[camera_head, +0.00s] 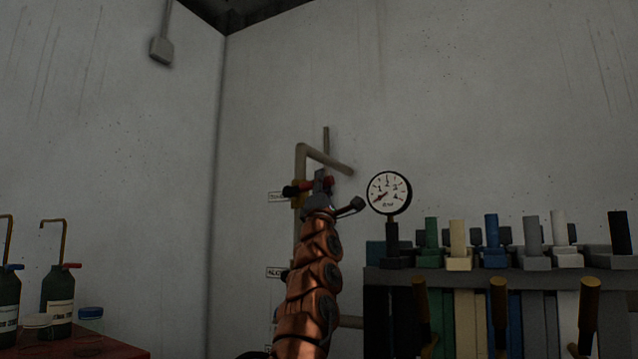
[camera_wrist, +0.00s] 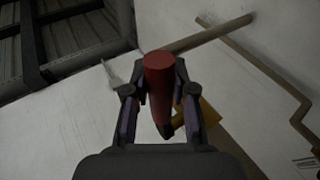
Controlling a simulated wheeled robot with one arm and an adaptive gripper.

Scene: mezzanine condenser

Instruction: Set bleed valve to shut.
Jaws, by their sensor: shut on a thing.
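The bleed valve's red handle (camera_wrist: 158,85) is between the two fingers of my gripper (camera_wrist: 157,95) in the wrist view, and the fingers are shut on it. A brass-yellow valve body (camera_wrist: 200,117) shows behind and to the right of the handle. In the head view, my gripper (camera_head: 321,183) is at the end of my copper arm, by the pipe on the wall. Red ends of the handle (camera_head: 305,187) show beside the fingers there. The small tag (camera_head: 278,197) left of the valve is too small to read. My gripper hides much of the valve.
A beige pipe (camera_head: 301,165) bends above the valve. A pressure gauge (camera_head: 389,193) stands close to its right, by a rack (camera_head: 460,278) of coloured blocks. Green bottles (camera_head: 58,296) stand on a red surface (camera_head: 90,344) at the lower left. The wall between is clear.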

